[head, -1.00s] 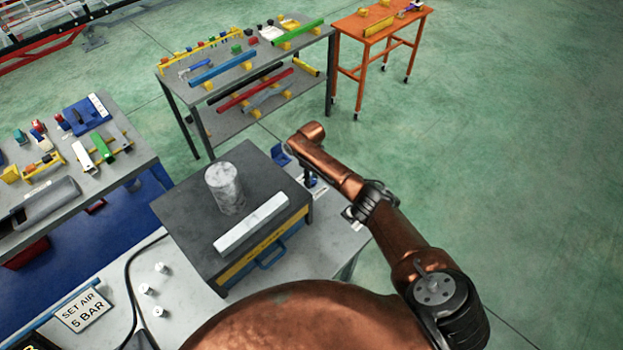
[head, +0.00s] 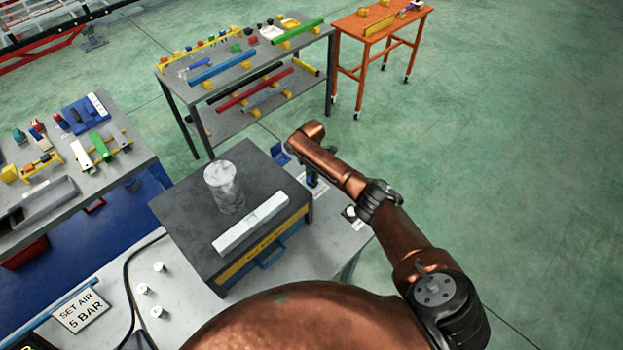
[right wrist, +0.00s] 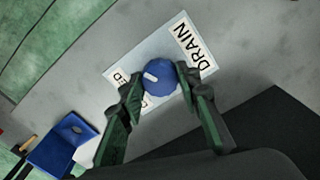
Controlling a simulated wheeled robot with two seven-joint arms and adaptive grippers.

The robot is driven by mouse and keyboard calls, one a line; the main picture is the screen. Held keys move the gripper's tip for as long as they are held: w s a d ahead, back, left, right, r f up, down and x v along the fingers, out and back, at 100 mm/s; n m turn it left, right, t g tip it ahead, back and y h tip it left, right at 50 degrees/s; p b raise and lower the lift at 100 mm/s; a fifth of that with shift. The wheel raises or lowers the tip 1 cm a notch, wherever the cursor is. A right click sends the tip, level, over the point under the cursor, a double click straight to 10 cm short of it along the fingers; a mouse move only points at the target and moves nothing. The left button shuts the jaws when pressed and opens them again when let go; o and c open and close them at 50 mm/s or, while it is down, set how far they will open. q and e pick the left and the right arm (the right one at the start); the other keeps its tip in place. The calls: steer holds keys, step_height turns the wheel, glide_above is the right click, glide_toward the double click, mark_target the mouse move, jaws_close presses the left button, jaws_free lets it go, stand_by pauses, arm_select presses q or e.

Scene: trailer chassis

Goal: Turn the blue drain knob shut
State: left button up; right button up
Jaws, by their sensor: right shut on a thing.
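The blue drain knob (right wrist: 160,82) shows in the right wrist view as a round knob with a short white mark on its upper left part. It sits on a white label plate (right wrist: 194,40) that reads "DRAIN" at the right. Other lettering ending in "ED" shows at the left, partly hidden. My right gripper (right wrist: 159,79) is shut on the knob, with one dark green finger on each side. In the head view, the knob and fingertips are hard to make out below the copper arm. My left gripper is not in view.
A dark block (head: 175,208) bearing a grey cylinder (head: 224,188) and a pale bar (head: 250,224) stands left of my right arm. A blue bracket (right wrist: 66,143) lies near the knob, and it also shows in the head view (head: 281,154). Open green floor (head: 510,180) lies right.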

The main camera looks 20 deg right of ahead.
steer(key=n+b, duration=0.1)
steer(key=n, duration=0.5)
steer(key=n+b, duration=0.2)
steer(key=n, duration=0.5)
stand_by(0.7)
steer(key=o, duration=1.1)
steer(key=shift+o, duration=0.3)
steer(key=shift+r, duration=0.1)
step_height(320, 180, up, 12)
